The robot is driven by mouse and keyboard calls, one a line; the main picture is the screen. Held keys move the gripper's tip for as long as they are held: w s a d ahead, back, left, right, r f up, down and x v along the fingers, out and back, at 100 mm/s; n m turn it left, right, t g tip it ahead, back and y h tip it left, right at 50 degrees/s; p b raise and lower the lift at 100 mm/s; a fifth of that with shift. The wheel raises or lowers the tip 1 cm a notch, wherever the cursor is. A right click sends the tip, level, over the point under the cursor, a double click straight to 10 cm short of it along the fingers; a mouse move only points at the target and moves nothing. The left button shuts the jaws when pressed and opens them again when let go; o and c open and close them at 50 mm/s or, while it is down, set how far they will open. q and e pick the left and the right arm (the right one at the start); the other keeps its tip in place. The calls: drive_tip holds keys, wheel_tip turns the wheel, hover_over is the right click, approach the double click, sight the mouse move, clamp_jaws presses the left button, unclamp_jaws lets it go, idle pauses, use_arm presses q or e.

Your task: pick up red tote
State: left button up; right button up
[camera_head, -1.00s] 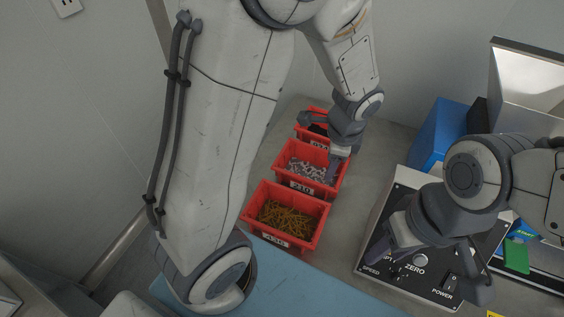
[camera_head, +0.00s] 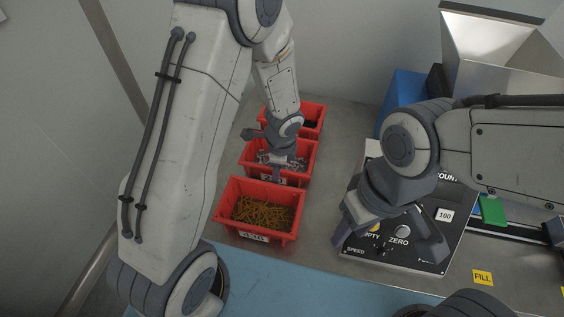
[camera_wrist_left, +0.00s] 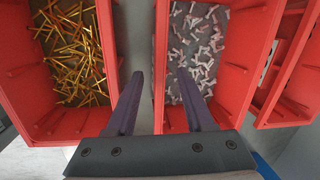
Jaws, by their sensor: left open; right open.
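Three red totes stand in a row. The near tote (camera_head: 225,208) holds thin yellow-brown pieces, the middle tote (camera_head: 307,160) holds small grey pieces, and the far tote (camera_head: 318,112) is partly hidden by my left arm. My left gripper (camera_head: 276,168) is open at the middle tote. In the left wrist view its fingers (camera_wrist_left: 160,76) straddle the wall of the middle tote (camera_wrist_left: 161,50): one over the gap beside the near tote (camera_wrist_left: 107,40), one over the grey pieces. Their height against the rim is unclear. My right gripper (camera_head: 392,238) is open over the control panel.
The control panel (camera_head: 425,255) with knobs and a ZERO button is right of the totes. A blue box (camera_head: 400,98) and a metal hopper (camera_head: 490,50) stand behind it. A blue mat (camera_head: 290,275) lies in front. Grey counter is bare between totes and panel.

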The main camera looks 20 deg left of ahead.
use_arm(q)
drive_tip(key=shift+f, duration=0.3)
clamp_jaws()
drive_tip(key=shift+w+r, duration=0.1)
drive_tip(key=shift+w, duration=0.05)
idle(1.1)
